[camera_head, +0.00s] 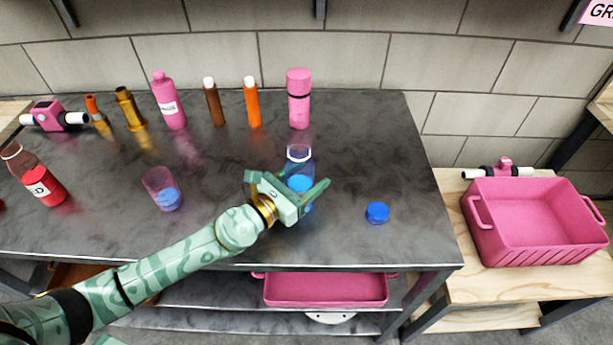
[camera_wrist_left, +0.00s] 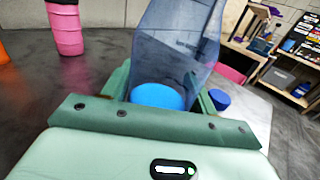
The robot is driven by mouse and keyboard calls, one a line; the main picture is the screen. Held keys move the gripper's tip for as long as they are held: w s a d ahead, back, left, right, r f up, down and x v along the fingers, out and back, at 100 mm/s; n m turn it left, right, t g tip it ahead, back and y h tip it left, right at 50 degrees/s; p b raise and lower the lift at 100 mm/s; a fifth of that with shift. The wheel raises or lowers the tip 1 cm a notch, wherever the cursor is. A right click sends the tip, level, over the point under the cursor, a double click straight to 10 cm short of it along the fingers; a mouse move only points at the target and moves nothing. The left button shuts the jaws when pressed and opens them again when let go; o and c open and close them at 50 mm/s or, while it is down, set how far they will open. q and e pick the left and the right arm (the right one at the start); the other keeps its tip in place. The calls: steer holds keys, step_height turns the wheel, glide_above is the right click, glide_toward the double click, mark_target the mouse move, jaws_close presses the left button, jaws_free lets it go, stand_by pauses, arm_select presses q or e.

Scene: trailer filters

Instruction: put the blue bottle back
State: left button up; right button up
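The blue bottle (camera_head: 299,158), clear with blue liquid low inside, stands upright on the dark table, right of the middle. My left gripper (camera_head: 304,178) is open, with its fingers around the lower part of the bottle. In the left wrist view the bottle (camera_wrist_left: 178,50) rises between the two green fingers (camera_wrist_left: 165,97), and its top is cut off. The bottle's base is partly hidden by the gripper in the head view. A blue cap (camera_head: 377,213) lies on the table to the right. My right gripper is not in view.
Pink (camera_head: 299,98), orange (camera_head: 252,102) and brown (camera_head: 214,102) bottles stand along the back. A pink crate (camera_head: 482,233) sits on the right wooden table.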

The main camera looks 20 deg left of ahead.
arm_select(q)
steer(key=shift+o, duration=1)
steer(key=shift+r, duration=0.1)
steer(key=shift+r, duration=0.2)
steer(key=b+v, duration=0.1)
steer(key=v, duration=0.4)
steer(key=b+v, duration=0.1)
steer(key=v, duration=0.5)
steer(key=shift+s+f, duration=0.2)
steer(key=shift+s, duration=0.05)
steer(key=shift+s+a+r, duration=0.15)
steer(key=shift+s, duration=0.1)
